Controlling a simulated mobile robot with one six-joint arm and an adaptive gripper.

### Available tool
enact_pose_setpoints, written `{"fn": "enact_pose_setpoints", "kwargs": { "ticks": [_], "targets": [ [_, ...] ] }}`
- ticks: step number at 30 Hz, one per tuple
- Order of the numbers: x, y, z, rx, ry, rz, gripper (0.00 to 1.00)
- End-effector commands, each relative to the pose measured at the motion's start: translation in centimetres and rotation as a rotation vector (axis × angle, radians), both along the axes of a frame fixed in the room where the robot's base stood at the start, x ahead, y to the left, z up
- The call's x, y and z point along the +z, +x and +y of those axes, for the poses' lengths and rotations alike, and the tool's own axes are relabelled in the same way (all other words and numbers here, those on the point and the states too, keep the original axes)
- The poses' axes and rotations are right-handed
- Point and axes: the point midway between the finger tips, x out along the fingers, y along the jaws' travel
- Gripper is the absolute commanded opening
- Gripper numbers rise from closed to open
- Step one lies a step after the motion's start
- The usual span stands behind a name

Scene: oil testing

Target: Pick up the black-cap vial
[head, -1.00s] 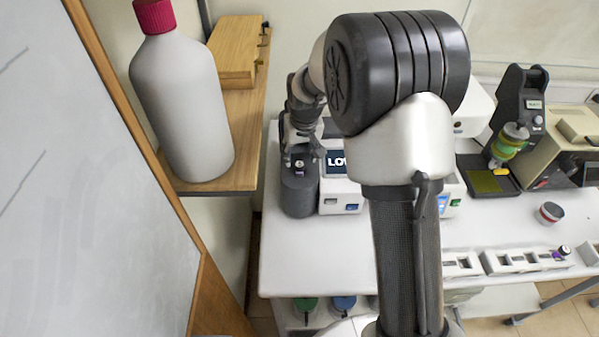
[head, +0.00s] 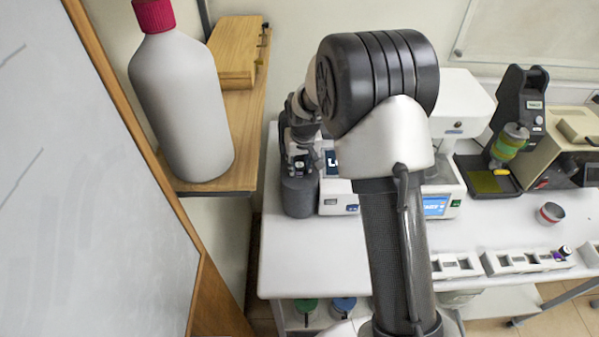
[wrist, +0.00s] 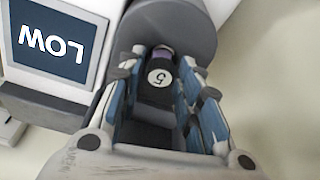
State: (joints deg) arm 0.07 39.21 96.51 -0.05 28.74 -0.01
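The black-cap vial (wrist: 160,80) shows in the wrist view, with a "5" on its black cap and a purple part beyond it. It lies between the two fingers of my gripper (wrist: 165,72), at the dark grey cylindrical holder (wrist: 172,25). The fingers are close on both sides of the cap, but whether they press on it I cannot tell. In the head view, my gripper (head: 299,162) is just above the dark holder (head: 299,196), and the vial there is too small to make out clearly.
The white instrument's display reading LOW (wrist: 57,42) is close beside my gripper. A rack (head: 525,262) on the right holds another dark-capped purple vial (head: 563,253). A large white bottle (head: 182,100) stands on the wooden shelf at left. The front left of the white table (head: 310,250) is clear.

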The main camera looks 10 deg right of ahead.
Motion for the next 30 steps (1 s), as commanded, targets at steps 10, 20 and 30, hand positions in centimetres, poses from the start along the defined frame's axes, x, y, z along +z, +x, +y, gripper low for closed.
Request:
{"fn": "enact_pose_setpoints", "kwargs": {
  "ticks": [10, 20, 30],
  "targets": [
    [0.0, 0.0, 0.0, 0.000, 0.000, 0.000, 0.06],
    [0.3, 0.0, 0.0, 0.000, 0.000, -0.001, 0.04],
    [4.4, 0.1, 0.0, 0.000, 0.000, -0.004, 0.04]
  ]
}}
